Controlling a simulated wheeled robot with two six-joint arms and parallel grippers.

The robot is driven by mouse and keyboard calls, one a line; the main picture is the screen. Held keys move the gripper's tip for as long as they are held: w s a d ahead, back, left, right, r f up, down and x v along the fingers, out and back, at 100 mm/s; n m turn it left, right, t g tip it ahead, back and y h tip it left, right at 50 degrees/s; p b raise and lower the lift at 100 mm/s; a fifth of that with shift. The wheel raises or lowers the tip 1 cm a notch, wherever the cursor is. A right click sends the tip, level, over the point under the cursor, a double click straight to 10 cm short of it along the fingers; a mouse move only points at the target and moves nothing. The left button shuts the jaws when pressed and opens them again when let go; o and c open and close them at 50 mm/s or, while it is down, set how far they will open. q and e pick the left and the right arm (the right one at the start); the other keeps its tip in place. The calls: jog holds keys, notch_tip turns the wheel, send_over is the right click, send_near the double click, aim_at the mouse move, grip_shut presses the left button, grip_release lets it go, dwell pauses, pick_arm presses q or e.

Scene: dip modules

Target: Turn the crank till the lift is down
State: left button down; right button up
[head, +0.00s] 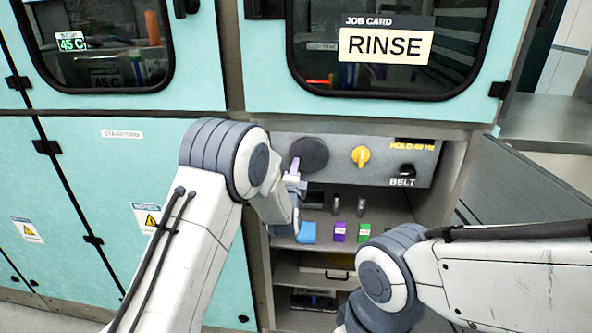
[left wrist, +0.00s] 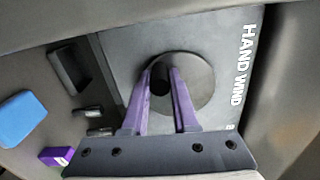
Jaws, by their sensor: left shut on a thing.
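The crank is a dark round disc (head: 309,154) on the grey panel below the right window. In the left wrist view the disc (left wrist: 203,82) sits beside the words HAND WIND, and its dark handle (left wrist: 160,84) is near the left side of the disc. My left gripper (head: 295,167) is at the disc's lower left. Its two purple fingers (left wrist: 163,72) are shut on the handle. The fingers partly cover the disc in the left wrist view. I cannot make out the lift in either view. My right gripper is not in view; only my right arm shows.
A yellow knob (head: 361,156) and a BELT switch (head: 407,171) are right of the crank. Blue (head: 307,232), purple (head: 339,232) and green (head: 364,232) blocks sit on the ledge below. An open grey door (head: 520,190) stands at the right. A RINSE card (head: 385,46) hangs above.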

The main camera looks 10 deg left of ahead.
pick_arm(q)
jog(key=c, duration=0.7)
grip_release()
jog(key=s, duration=1)
jog(key=shift+s, duration=0.25)
